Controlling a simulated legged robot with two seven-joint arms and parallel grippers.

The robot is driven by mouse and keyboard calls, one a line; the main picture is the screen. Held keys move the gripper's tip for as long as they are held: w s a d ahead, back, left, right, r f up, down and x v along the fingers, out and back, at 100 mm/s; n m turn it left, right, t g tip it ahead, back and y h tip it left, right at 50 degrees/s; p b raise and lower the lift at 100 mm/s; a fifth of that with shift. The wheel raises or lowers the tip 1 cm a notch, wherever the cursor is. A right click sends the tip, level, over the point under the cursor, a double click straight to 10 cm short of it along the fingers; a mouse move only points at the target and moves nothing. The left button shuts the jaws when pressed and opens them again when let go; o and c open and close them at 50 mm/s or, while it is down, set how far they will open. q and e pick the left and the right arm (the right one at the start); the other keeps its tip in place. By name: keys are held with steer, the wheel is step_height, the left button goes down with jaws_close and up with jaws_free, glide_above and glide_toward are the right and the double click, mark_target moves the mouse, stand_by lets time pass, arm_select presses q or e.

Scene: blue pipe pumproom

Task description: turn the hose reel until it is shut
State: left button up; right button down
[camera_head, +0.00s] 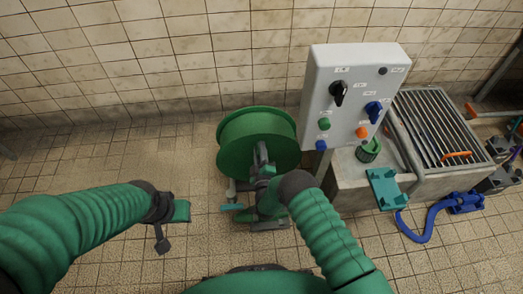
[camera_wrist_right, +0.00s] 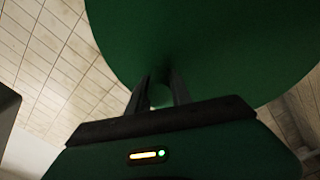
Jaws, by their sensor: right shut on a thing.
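The hose reel (camera_head: 250,135) is a large green drum on a stand on the tiled floor, in the middle of the head view. Its green disc (camera_wrist_right: 215,45) fills the top of the right wrist view. My right gripper (camera_head: 262,168) is at the front of the reel. In the right wrist view its two dark fingers (camera_wrist_right: 160,88) stand on either side of a small green part at the disc, shut on it; this looks like the reel's handle, mostly hidden. My left gripper (camera_head: 172,220) is over bare floor to the left, apart from the reel; its jaw opening is unclear.
A grey control box (camera_head: 350,105) with knobs and buttons stands close right of the reel. The floor at left is clear up to the tiled wall.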

steer(key=shift+s+a+f, duration=0.15)
steer(key=shift+a, duration=0.2)
steer(key=c, duration=1.4)
jaws_free()
steer(key=shift+o, duration=1.2)
steer(key=s+p, duration=0.6)
steer(key=s, duration=1)
steer(key=shift+s+d, duration=0.25)
steer(key=shift+s, duration=0.1)
